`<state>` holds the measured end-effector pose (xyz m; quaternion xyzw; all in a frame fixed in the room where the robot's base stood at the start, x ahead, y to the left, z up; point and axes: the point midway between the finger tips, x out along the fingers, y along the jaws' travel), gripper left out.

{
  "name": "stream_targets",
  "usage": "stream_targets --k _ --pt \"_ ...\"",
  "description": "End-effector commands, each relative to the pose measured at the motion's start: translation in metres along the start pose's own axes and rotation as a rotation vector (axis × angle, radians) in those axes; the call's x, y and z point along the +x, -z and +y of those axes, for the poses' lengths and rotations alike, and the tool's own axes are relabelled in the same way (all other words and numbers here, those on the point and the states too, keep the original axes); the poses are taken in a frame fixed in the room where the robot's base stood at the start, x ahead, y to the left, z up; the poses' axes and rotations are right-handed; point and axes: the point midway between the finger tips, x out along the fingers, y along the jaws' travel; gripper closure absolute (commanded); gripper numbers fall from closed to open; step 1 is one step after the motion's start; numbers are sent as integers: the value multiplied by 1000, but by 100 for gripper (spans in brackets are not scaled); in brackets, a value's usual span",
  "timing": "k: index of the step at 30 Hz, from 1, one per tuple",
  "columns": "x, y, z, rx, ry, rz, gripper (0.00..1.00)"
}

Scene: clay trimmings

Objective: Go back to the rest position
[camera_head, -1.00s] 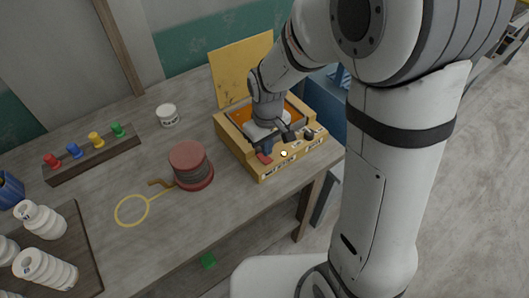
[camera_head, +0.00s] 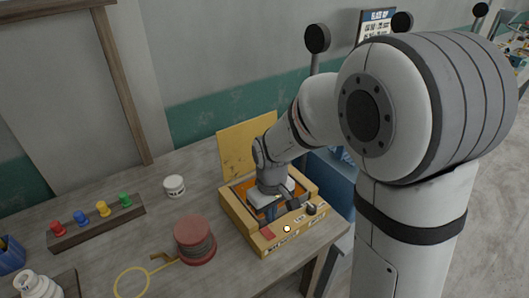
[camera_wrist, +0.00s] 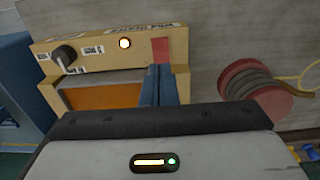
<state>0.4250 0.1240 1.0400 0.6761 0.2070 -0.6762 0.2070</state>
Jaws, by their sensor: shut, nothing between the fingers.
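My gripper (camera_head: 270,212) is over the near part of a yellow box (camera_head: 308,231) on the bench. Its fingers are together and empty. In the wrist view my gripper (camera_wrist: 160,72) shows as dark blue fingers, its tips close to a red piece (camera_wrist: 160,50) on the box's front panel. The red piece also shows in the head view (camera_head: 267,232). I cannot tell whether the fingertips touch it. The box's lid stands open behind it, and an orange interior (camera_wrist: 102,97) shows. A round lamp (camera_wrist: 125,43) on the panel is lit, with a black knob (camera_wrist: 65,54) beside it.
A red spool (camera_head: 194,238) with dark winding stands left of the box, next to a yellow loop tool (camera_head: 131,283). A white jar (camera_head: 174,185) and a wooden rack (camera_head: 76,233) of coloured pegs are farther left. A blue cabinet (camera_head: 336,176) stands right of the bench.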

Motion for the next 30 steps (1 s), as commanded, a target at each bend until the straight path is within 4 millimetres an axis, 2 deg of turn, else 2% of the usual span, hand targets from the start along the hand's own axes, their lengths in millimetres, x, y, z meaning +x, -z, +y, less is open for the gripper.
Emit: stream_targets --k 4,8,12,18,24,30 --pt "-5 -3 2 12 -2 7 100" --pt "-25 -18 11 72 -12 41 100" --pt "-60 -51 24 188 -30 101 100" --pt "-99 -107 33 367 -58 189 100" --pt "-119 -153 33 513 -82 261 100" --pt "-124 -175 31 578 -93 291 100"
